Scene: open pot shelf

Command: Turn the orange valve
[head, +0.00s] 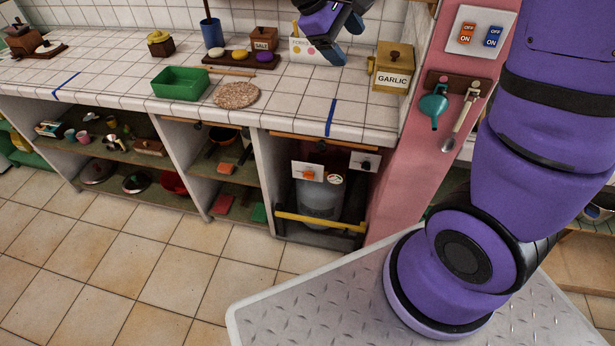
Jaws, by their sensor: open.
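The orange valve (308,174) is a small knob on a white plate inside the open bay under the right end of the counter. A black knob (366,164) sits on a second white plate to its right. A grey gas bottle (318,199) stands behind and below the orange valve. My gripper (343,26) is at the top of the head view, above the counter and well apart from the valve. It is open, with no object visible in it; its upper part is cut off by the picture edge.
A yellow bar (318,224) crosses the bay low in front. A pink pillar (407,160) stands to its right. The tiled counter (290,105) overhangs the bay and carries a green tray (181,84) and a garlic box (393,70). The tiled floor in front is clear.

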